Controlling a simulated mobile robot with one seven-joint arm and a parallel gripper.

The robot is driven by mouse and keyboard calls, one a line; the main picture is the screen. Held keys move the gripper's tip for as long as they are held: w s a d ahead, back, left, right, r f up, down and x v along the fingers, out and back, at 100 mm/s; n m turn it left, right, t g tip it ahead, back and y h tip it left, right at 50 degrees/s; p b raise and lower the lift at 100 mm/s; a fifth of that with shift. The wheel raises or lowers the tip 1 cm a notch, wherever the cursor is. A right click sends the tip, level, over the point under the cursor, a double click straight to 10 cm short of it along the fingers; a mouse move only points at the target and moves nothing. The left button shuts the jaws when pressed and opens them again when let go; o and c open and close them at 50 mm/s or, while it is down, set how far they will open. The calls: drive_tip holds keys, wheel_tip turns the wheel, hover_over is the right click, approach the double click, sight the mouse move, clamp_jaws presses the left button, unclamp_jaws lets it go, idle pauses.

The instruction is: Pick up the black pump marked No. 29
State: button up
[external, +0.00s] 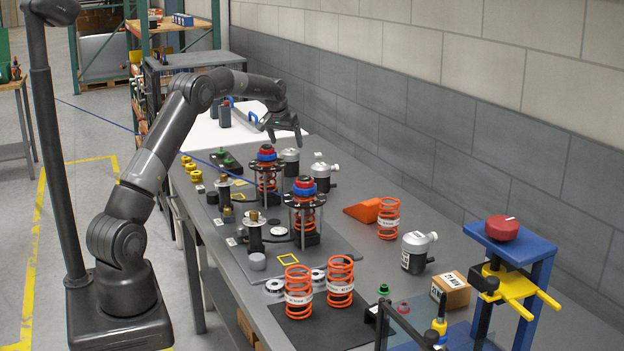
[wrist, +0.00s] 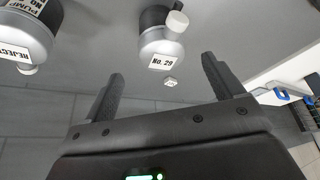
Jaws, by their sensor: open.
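The pump marked No. 29 (wrist: 158,40) shows in the wrist view as a grey and dark body with a white cap and a white label. A pump (external: 290,158) just below my gripper in the external view appears to be the same one; its label is not readable there. My gripper (external: 284,137) is open and points down over the bench, above this pump. In the wrist view my gripper (wrist: 160,75) has its two fingers spread, with the pump beyond the fingertips and nothing between them.
A pump labelled as a reject (wrist: 28,38) stands beside it; it appears to be the external view's neighbouring pump (external: 322,174). Another pump (external: 416,253) stands nearer. Strut fixtures (external: 305,215) with orange springs stand to the left. A grey block wall (external: 400,140) runs behind the bench.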

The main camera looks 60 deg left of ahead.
sight(291, 159)
drive_tip(key=x, duration=1)
drive_tip(key=shift+a+r, duration=0.1)
drive_tip(key=shift+r, duration=0.1)
drive_tip(key=c, duration=1.5)
